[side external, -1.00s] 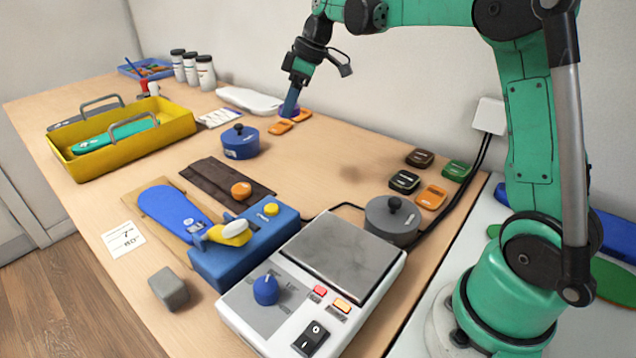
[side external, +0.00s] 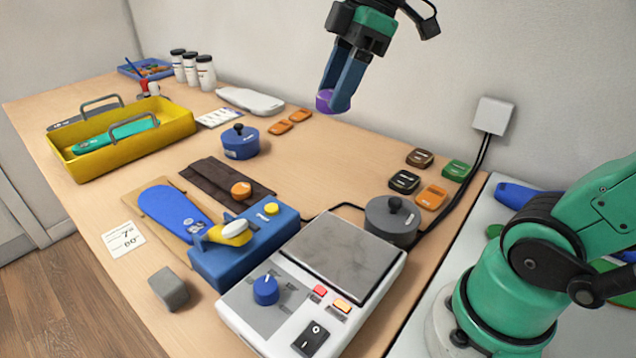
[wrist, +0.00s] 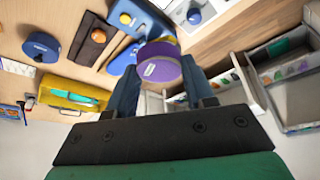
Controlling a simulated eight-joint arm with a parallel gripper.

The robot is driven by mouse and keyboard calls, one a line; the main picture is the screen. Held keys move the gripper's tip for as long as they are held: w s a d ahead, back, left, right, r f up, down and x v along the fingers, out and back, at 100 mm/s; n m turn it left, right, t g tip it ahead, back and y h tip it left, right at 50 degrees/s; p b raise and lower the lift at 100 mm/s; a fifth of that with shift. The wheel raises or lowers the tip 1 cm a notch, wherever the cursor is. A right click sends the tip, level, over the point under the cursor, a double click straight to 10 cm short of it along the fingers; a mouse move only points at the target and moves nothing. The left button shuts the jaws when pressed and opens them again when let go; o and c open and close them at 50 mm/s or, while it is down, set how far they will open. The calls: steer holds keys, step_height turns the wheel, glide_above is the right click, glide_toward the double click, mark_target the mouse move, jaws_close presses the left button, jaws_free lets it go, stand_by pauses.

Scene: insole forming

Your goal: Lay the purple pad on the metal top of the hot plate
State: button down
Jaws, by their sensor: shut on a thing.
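The purple pad (side external: 325,101) is held between the blue fingers of my gripper (side external: 338,100), up in the air above the back of the table. In the wrist view the pad (wrist: 160,62) shows as a purple disc with a small label, between the fingertips of my gripper (wrist: 158,75). The hot plate (side external: 240,310) stands at the front of the table, with a bare grey metal top (side external: 335,250), a blue knob and red and orange buttons. My gripper is well above and behind the hot plate.
A grey round weight with a knob (side external: 392,220) stands right behind the hot plate. A blue block (side external: 235,255) is on its left, with a grey cube (side external: 168,288) nearby. Several small orange, black, brown and green pads (side external: 432,197) lie at the back right. A yellow tote (side external: 90,168) stands left.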

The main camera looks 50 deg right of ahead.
steer(key=s+a, duration=0.1)
steer(key=s, duration=0.2)
glide_toward(336, 251)
steer(key=shift+n, duration=0.3)
steer(key=x, duration=0.6)
steer(key=shift+w+f, duration=0.15)
steer(key=shift+f, duration=0.1)
steer(key=shift+c, duration=1.6)
jaws_free()
steer(key=shift+f, duration=0.15)
